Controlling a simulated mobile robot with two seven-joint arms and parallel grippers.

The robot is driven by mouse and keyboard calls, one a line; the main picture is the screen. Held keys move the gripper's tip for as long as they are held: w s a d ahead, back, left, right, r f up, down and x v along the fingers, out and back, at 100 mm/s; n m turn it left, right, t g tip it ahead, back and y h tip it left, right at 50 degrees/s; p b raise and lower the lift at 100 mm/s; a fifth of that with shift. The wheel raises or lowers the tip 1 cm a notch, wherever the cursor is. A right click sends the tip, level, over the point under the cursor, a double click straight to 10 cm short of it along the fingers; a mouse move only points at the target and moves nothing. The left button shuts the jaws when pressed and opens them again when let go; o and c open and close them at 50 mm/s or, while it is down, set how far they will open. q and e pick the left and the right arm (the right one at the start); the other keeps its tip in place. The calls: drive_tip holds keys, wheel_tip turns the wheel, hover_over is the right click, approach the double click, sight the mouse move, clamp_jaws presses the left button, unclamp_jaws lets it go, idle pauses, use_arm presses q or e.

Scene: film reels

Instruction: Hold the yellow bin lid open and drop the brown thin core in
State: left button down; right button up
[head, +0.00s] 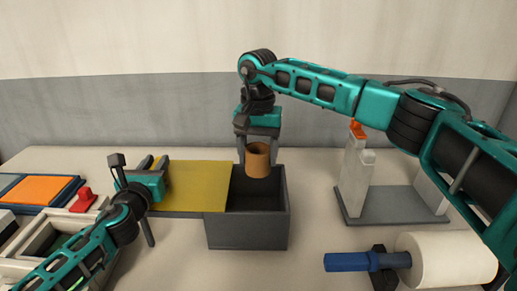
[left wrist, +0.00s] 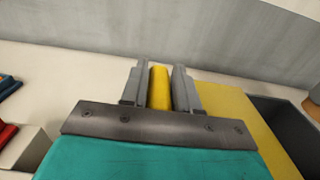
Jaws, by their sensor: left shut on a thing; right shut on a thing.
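The yellow bin lid (head: 198,186) lies slid to the left of the dark grey bin (head: 248,229), leaving the bin's right part open. My left gripper (head: 152,170) is at the lid's left end. In the left wrist view its fingers (left wrist: 159,88) are shut on a yellow handle (left wrist: 159,90), and the lid (left wrist: 240,118) shows to the right. The brown thin core (head: 257,160) is upright between the fingers of my right gripper (head: 258,154), above the open part of the bin. The core's lower end is near the rim level.
A grey stand with white posts (head: 355,172) is right of the bin. A white roll (head: 445,260) on a blue-handled holder (head: 347,262) lies at front right. At left are an orange-topped tray (head: 40,189) and a pale box (head: 50,235) with a red part (head: 83,200).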

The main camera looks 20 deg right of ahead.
use_arm(q)
drive_tip(key=shift+a, duration=0.1)
use_arm(e)
drive_tip(key=shift+f, duration=0.5)
wheel_tip(320, 180, down, 6)
drive_tip(key=shift+f, duration=0.25)
drive_tip(key=o, duration=1.1)
drive_tip(key=shift+s+d+r, duration=0.6)
drive_tip(key=shift+d+r, duration=0.85)
drive_tip(key=shift+r, duration=3.1)
drive_tip(key=s+d, duration=0.4)
drive_tip(key=d, duration=0.5)
